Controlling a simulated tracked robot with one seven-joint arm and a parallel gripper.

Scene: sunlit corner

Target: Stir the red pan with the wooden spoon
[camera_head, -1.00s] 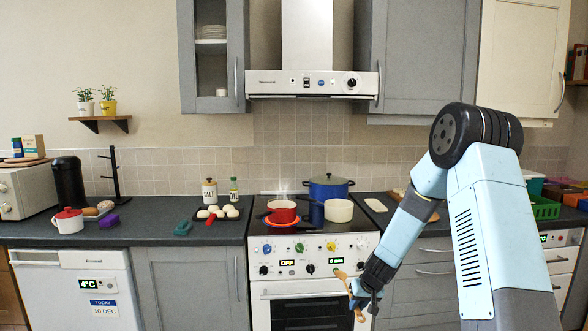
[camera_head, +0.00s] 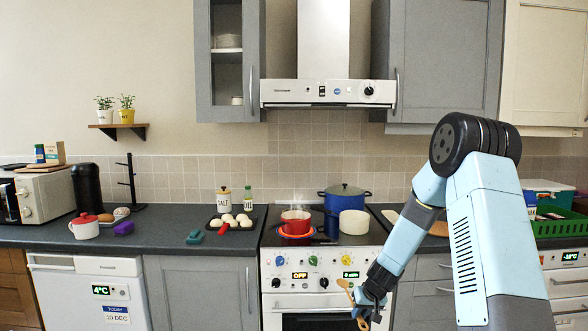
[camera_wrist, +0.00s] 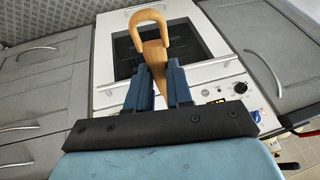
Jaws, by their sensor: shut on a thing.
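The red pan (camera_head: 296,220) stands on the left part of the stove top, with steam rising from it. My gripper (camera_head: 364,299) is in front of the stove, below the counter level and to the right of the pan, well apart from it. It is shut on the wooden spoon (camera_head: 346,289). In the wrist view, the spoon (camera_wrist: 153,50) rises from between my blue fingers (camera_wrist: 158,88) and has an open loop at its far end. The pan's inside is hard to see.
A cream pot (camera_head: 353,222) and a blue lidded pot (camera_head: 345,197) stand right of the pan. A tray of eggs (camera_head: 211,221) is to its left. The oven front (camera_head: 312,299) and drawers are close to my gripper.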

